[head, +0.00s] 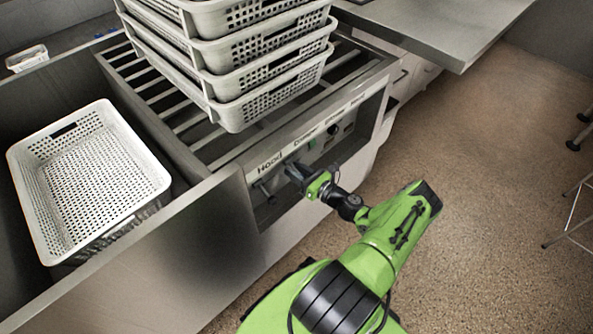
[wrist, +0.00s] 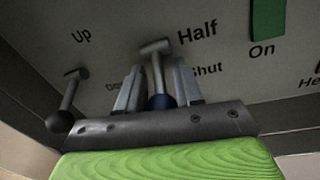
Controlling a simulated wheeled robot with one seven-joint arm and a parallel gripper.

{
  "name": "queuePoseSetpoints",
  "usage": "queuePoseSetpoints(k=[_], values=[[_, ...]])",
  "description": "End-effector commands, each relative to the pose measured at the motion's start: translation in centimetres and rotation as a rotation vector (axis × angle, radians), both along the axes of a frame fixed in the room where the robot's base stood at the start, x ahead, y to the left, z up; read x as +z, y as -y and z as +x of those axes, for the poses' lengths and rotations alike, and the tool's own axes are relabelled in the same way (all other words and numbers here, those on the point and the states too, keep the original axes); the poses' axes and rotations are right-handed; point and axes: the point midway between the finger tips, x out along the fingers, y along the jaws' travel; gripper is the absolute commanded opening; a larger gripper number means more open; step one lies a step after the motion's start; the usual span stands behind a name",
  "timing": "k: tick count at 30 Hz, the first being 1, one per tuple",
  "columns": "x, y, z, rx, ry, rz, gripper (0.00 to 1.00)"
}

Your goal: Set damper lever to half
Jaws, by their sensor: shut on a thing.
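The damper lever (wrist: 156,70) is a short metal rod with a crosspiece at its top and a dark ball at its lower end. It stands between the two fingers of my gripper (wrist: 158,92), which is shut on it. In the wrist view the lever points nearly straight down. The word "Half" is right of its top and "Shut" is lower right, partly hidden by a finger. In the head view my gripper (head: 291,172) is at the front panel, below the "Hood" and "Damper" labels, and hides the damper lever.
A second lever (wrist: 68,100) with a ball end hangs left of the gripper, near "Up". A green switch (wrist: 267,32) is at right, above "On". Stacked baskets (head: 235,90) stand on the slatted top. Another basket (head: 150,190) sits left.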

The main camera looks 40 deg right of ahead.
Motion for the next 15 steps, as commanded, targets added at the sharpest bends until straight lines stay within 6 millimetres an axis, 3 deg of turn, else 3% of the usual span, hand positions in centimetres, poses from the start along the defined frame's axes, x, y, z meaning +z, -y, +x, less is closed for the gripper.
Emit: queuePoseSetpoints(k=[15], values=[[0.79,0.03,-0.18,0.001,-0.079,-0.005,0.00]])
